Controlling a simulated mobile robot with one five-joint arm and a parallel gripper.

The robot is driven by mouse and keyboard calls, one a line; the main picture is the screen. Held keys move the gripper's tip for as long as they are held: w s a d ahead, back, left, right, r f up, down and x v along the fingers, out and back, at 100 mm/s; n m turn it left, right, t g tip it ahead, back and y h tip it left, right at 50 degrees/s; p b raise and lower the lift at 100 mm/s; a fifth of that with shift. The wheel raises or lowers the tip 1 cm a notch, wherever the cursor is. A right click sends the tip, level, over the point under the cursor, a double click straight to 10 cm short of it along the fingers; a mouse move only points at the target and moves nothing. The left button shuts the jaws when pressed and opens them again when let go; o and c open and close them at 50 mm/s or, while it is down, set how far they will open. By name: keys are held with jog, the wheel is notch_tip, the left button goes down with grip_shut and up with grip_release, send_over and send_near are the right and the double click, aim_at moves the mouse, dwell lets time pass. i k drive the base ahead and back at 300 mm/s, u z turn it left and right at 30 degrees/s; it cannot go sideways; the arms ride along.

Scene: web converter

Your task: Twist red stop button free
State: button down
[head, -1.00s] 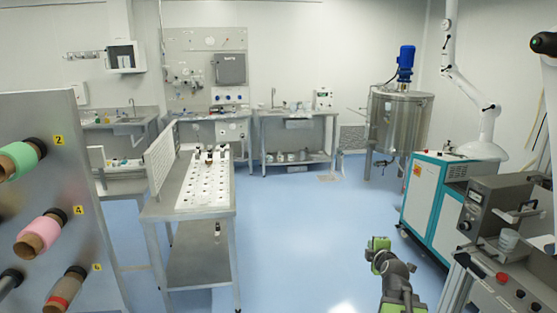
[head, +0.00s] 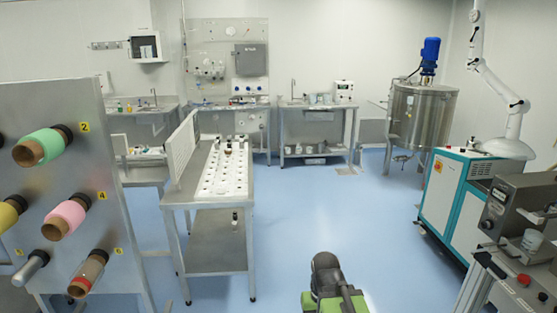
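A red button (head: 524,280) sits on the grey control panel (head: 498,293) at the lower right edge of the head view. It is small, and its exact latch position cannot be told. My arm, dark with green parts, rises at the bottom centre, well to the left of the panel. The fingers of my gripper do not show. Nothing of mine touches the button.
A teal and white cabinet (head: 450,200) is beyond. A steel table (head: 208,205) and a roll rack (head: 60,180) stand left. Blue floor (head: 320,215) is open in the middle.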

aim_at(523, 278)
jog(key=z, duration=1.55)
jog(key=k, duration=1.15)
jog(key=u, duration=0.25)
jog(key=i, duration=0.55)
jog(key=u, duration=0.6)
jog(key=i, duration=1.75)
jog(key=z, duration=0.3)
